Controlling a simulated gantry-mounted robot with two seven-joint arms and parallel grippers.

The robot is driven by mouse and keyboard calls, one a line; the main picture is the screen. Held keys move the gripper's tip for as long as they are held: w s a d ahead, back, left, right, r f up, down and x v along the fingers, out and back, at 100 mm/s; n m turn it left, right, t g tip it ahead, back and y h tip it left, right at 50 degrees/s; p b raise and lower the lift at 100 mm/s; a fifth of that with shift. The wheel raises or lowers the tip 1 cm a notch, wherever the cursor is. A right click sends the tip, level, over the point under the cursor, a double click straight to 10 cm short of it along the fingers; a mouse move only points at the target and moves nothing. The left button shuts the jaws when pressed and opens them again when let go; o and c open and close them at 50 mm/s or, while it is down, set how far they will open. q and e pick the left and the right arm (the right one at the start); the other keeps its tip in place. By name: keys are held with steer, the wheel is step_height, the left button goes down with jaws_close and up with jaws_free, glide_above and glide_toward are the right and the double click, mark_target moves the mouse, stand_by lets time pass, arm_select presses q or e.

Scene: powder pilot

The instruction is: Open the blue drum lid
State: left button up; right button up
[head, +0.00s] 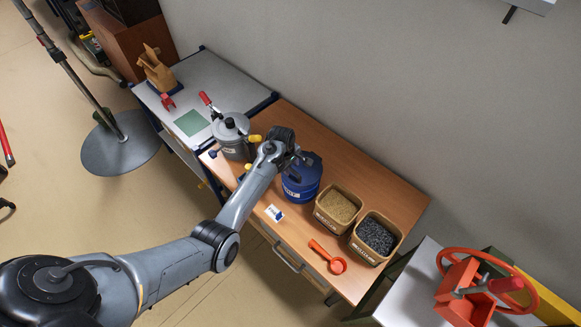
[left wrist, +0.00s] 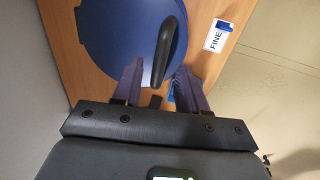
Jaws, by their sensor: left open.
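The blue drum (head: 302,183) stands upright on the wooden bench, with its lid on as far as I can see. In the left wrist view the round blue lid (left wrist: 115,38) fills the upper middle, with a dark loop handle (left wrist: 165,50) standing up from it. My left gripper (head: 300,160) is over the drum's upper left edge. In the left wrist view my left gripper (left wrist: 157,82) has its fingers apart, with the near end of the handle between them; I cannot tell whether they touch it. My right gripper is not in view.
Two bins, one of tan grain (head: 338,207) and one of dark granules (head: 376,236), stand right of the drum. A grey pot (head: 232,135) with clamps stands left. An orange scoop (head: 328,256) and a label card (head: 275,213) lie in front.

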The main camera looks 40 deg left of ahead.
arm_select(q)
steer(key=shift+w+f, duration=0.15)
steer(key=shift+f, duration=0.5)
jaws_close()
